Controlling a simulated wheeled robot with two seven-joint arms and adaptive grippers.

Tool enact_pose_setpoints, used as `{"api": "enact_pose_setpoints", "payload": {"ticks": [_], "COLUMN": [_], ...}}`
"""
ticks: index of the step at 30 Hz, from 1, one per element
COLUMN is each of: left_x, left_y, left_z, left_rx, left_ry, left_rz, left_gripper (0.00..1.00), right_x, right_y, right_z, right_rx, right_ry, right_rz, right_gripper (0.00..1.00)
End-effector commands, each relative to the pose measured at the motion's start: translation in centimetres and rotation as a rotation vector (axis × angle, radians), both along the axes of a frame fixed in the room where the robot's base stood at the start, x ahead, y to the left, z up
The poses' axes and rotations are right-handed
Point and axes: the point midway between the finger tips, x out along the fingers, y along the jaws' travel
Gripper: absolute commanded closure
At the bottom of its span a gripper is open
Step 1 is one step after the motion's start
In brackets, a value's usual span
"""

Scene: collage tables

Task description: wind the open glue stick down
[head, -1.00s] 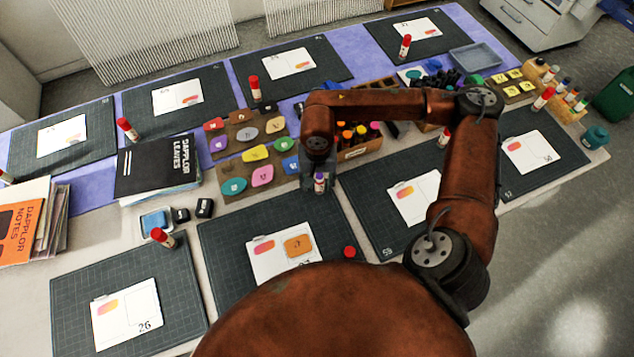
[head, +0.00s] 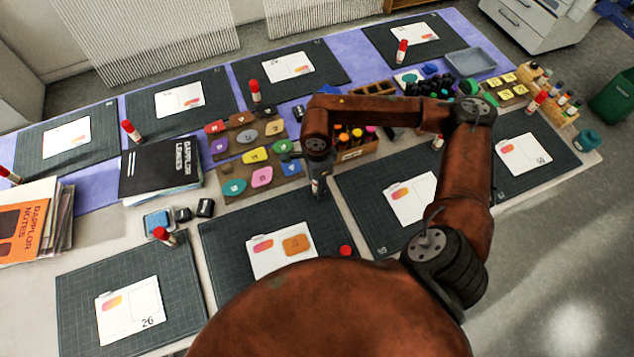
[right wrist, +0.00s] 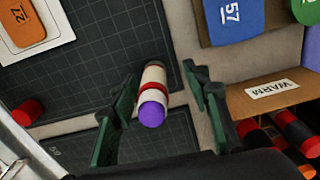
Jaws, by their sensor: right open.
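The open glue stick (right wrist: 153,92) stands upright at the mat's edge in the right wrist view. It has a white body, a red band and purple glue showing at its top. My right gripper (right wrist: 160,76) is open, with one finger on each side of the stick and gaps between. In the head view my right gripper (head: 318,188) points down over the stick and mostly hides it. A red cap (right wrist: 27,112) lies apart on the mat; it also shows in the head view (head: 345,250). My left gripper is not in view.
The dark cutting mat (head: 225,240) carries a card (head: 268,262) with an orange piece. A rack of coloured pieces (head: 225,187) stands left of my gripper. A wooden box of bottles (right wrist: 262,97) labelled WARM is close on the right. Other capped glue sticks stand by other mats.

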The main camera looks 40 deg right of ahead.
Motion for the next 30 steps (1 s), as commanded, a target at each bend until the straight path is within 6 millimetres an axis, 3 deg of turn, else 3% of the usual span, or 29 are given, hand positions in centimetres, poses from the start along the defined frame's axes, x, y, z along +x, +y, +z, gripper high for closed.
{"api": "enact_pose_setpoints", "payload": {"ticks": [7,10,30], "left_x": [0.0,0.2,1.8], "left_y": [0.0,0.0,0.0], "left_z": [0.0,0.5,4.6], "left_rx": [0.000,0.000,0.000], "left_ry": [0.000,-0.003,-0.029], "left_rz": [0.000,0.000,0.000], "left_gripper": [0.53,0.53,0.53], "right_x": [0.0,-0.1,-0.7], "right_y": [0.0,0.0,-0.1], "right_z": [0.0,0.1,0.4], "right_rx": [0.000,0.001,0.002], "right_ry": [0.000,0.001,0.000], "right_rz": [-0.013,-0.100,-1.078], "right_gripper": [0.57,0.57,0.57]}}
